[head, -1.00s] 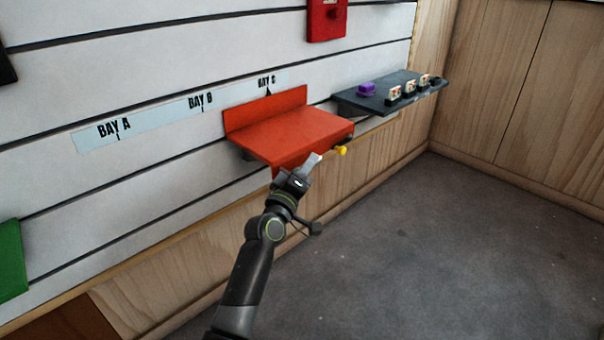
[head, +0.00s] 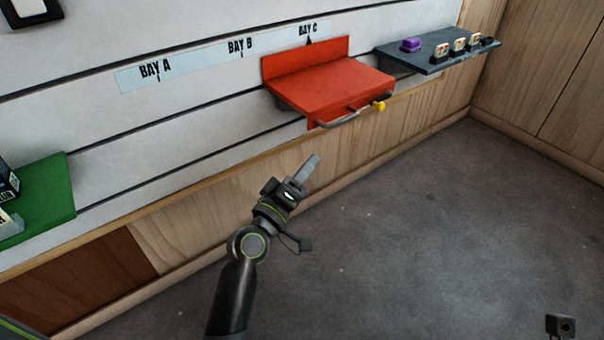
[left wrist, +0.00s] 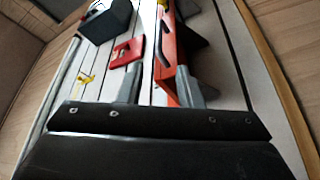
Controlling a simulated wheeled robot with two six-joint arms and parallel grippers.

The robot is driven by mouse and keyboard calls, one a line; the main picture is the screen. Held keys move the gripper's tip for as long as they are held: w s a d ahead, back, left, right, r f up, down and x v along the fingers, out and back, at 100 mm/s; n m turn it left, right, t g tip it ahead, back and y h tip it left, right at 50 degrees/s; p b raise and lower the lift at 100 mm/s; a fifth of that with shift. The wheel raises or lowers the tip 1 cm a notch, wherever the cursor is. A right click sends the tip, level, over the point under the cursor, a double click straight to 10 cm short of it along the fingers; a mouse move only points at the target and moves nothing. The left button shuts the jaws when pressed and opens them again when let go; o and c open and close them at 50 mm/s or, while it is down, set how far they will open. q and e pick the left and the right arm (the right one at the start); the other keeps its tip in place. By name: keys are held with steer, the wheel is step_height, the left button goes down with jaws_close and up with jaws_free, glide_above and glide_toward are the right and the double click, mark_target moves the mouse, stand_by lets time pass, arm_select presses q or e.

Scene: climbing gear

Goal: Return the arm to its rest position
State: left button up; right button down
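My left gripper (head: 308,170) hangs in the air in front of the wall and below the red shelf (head: 335,85), clear of it. In the left wrist view, the two grey fingers of the left gripper (left wrist: 160,92) stand apart with nothing between them, so it is open and empty. A grey bar (head: 345,119) with a yellow end (head: 379,105) runs along the front of the red shelf. My right gripper does not show; a small dark part at the bottom right of the head view may be mine.
A green shelf (head: 62,195) with boxes is at the left. A dark shelf (head: 440,62) at the back right holds a purple item (head: 411,45) and several small pale-faced items. A bay label strip (head: 200,57) runs along the slatted wall. The grey floor (head: 400,220) is clear.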

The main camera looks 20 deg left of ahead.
arm_select(q)
steer(key=shift+s+a+f, duration=0.1)
steer(key=shift+s+a, duration=0.05)
steer(key=shift+s, duration=0.35)
